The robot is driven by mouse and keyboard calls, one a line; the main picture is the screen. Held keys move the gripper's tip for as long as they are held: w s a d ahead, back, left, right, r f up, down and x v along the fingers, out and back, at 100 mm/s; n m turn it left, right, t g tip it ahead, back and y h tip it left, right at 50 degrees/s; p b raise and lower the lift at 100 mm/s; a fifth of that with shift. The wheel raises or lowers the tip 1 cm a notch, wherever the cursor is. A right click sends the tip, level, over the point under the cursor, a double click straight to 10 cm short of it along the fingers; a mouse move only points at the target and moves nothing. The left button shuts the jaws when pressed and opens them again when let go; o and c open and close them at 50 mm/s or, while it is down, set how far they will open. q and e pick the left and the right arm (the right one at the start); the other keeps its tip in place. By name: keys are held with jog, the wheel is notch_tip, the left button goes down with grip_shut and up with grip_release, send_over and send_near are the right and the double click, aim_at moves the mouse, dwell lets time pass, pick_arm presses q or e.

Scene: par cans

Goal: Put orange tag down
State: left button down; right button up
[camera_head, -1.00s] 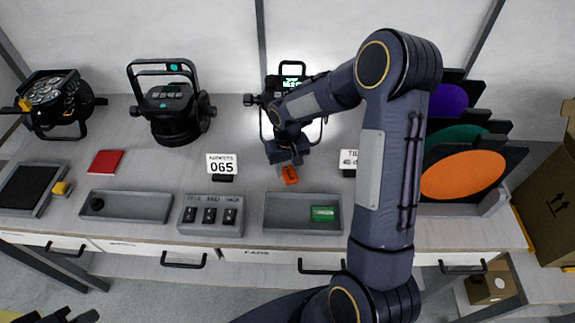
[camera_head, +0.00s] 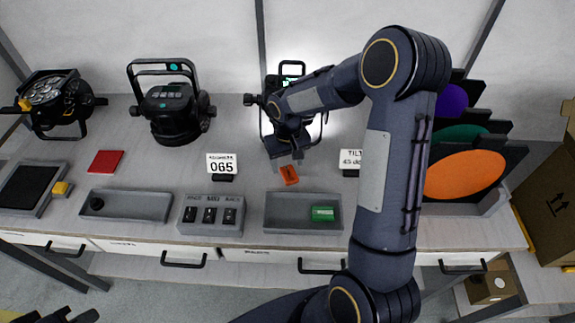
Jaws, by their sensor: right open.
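The orange tag (camera_head: 289,175) lies on the grey table top, behind the right grey tray. My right gripper (camera_head: 286,160) is open just behind and above the tag, with a small gap showing between them. The arm link hides part of this gripper. My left gripper (camera_head: 70,316) shows only as a dark piece at the bottom left edge, far from the tag, and its jaws cannot be made out.
A switch box (camera_head: 210,230), a number card (camera_head: 221,163) and a tilt card (camera_head: 350,158) stand nearby. Lamps line the back; a lit one is behind my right gripper. Colour discs (camera_head: 465,174) stand right.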

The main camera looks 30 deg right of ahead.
aim_at(288, 170)
notch_tip(288, 170, up, 10)
jog(key=s+a+r+t+y, duration=0.2)
jog(key=s+r, duration=0.5)
jog(key=s, duration=0.4)
jog(key=s+a+f+t+y, duration=0.1)
jog(key=s+a+t, duration=0.2)
jog(key=s, duration=0.9)
jog(key=a, duration=0.2)
jog(key=shift+s+a+t+y, duration=0.3)
jog(key=shift+y, duration=0.1)
